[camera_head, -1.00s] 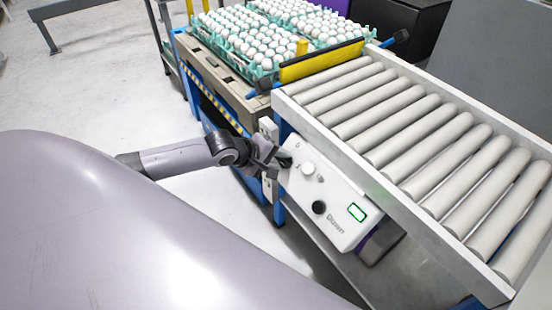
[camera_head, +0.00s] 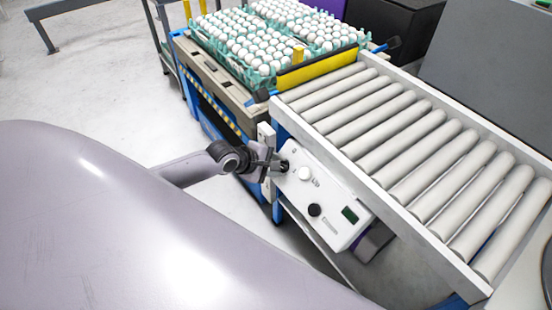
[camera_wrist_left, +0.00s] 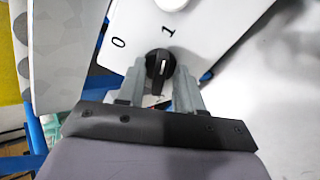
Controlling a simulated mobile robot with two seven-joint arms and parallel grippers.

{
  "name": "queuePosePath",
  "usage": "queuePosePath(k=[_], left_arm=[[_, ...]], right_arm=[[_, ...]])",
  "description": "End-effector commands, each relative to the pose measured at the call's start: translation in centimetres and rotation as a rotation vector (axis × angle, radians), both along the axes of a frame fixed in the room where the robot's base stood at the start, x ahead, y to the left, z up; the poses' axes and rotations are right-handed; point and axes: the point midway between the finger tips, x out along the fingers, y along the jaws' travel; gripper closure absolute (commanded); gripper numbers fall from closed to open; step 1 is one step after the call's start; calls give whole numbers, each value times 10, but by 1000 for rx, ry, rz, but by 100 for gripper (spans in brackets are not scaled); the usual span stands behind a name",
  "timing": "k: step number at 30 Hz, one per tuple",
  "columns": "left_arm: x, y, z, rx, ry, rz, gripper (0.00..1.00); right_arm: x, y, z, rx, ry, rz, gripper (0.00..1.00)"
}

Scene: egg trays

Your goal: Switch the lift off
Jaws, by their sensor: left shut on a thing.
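The white control box (camera_head: 335,195) is mounted on the side of the roller conveyor. It carries a white knob (camera_head: 304,174), a black knob (camera_head: 314,210) and a small dark display (camera_head: 350,214). My left gripper (camera_head: 279,165) is at the box's upper left corner and partly hides the switch there. In the left wrist view, the gripper is shut on the black rotary switch (camera_wrist_left: 160,66), which sits between its fingers. A "0" and a "1" are printed beyond the switch. Its white line is roughly upright in that view. My right gripper is out of view.
The conveyor's rollers (camera_head: 420,150) slope away to the right. A yellow bar (camera_head: 320,66) separates them from teal trays (camera_head: 222,42) full of white eggs on a stand. Pale floor (camera_head: 110,85) is open on the left.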

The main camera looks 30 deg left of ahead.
Motion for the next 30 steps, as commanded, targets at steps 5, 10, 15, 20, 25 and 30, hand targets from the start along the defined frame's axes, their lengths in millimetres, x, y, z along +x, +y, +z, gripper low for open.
queuePosePath(k=[5,10,15,20,25,30], left_arm=[[4,-3,5,-85,21,77,81],[4,-3,5,-163,51,152,82],[4,-3,5,-237,80,223,82],[4,-3,5,-294,104,277,82],[5,-3,4,-354,128,335,82],[4,-4,4,-415,154,394,82]], right_arm=[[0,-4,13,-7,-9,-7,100],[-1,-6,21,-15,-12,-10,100],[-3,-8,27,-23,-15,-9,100],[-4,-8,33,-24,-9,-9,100],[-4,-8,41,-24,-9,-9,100],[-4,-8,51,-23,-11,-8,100]])
